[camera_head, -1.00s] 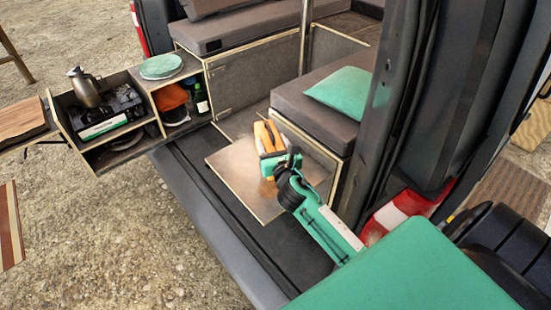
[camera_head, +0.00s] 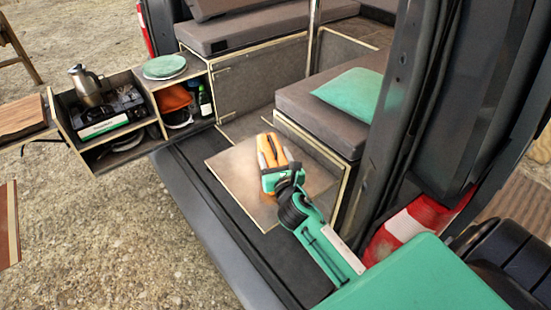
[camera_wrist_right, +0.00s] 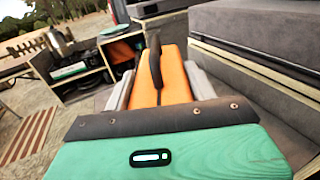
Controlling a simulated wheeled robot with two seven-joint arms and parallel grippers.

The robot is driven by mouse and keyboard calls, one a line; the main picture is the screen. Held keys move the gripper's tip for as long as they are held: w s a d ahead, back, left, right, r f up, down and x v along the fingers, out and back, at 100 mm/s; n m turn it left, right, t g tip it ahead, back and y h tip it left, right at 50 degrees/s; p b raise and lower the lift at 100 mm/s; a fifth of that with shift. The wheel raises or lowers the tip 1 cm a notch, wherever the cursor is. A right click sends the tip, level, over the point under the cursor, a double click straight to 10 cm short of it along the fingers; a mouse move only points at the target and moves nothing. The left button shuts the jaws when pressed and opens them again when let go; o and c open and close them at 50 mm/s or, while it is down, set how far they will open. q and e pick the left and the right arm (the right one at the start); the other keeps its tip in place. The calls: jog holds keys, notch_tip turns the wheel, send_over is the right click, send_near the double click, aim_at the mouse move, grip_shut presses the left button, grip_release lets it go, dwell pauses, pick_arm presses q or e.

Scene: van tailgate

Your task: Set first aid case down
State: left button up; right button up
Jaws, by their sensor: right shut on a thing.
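The first aid case (camera_head: 268,146) is orange with a dark handle on top. In the head view it is at the end of my right arm, over the brown board on the van floor. My right gripper (camera_head: 272,168) is shut on the case, with grey fingers along both its sides. In the right wrist view the case (camera_wrist_right: 174,82) sits upright between the fingers. The board (camera_head: 230,172) lies beneath it; whether the case touches the board I cannot tell. My left gripper is not in view.
A bench with a dark cushion (camera_head: 300,102) and green pillow (camera_head: 348,91) stands right of the case. A kitchen unit with a stove (camera_head: 105,108), a kettle (camera_head: 87,85) and open shelves is at the left. The van's door pillar (camera_head: 395,130) rises close to my right arm. Bare board shows left of the case.

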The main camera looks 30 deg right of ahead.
jog(key=shift+f, duration=0.15)
jog(key=o, duration=1.3)
jog(key=b+v, duration=0.3)
jog(key=v, duration=0.9)
jog(key=shift+a, duration=0.1)
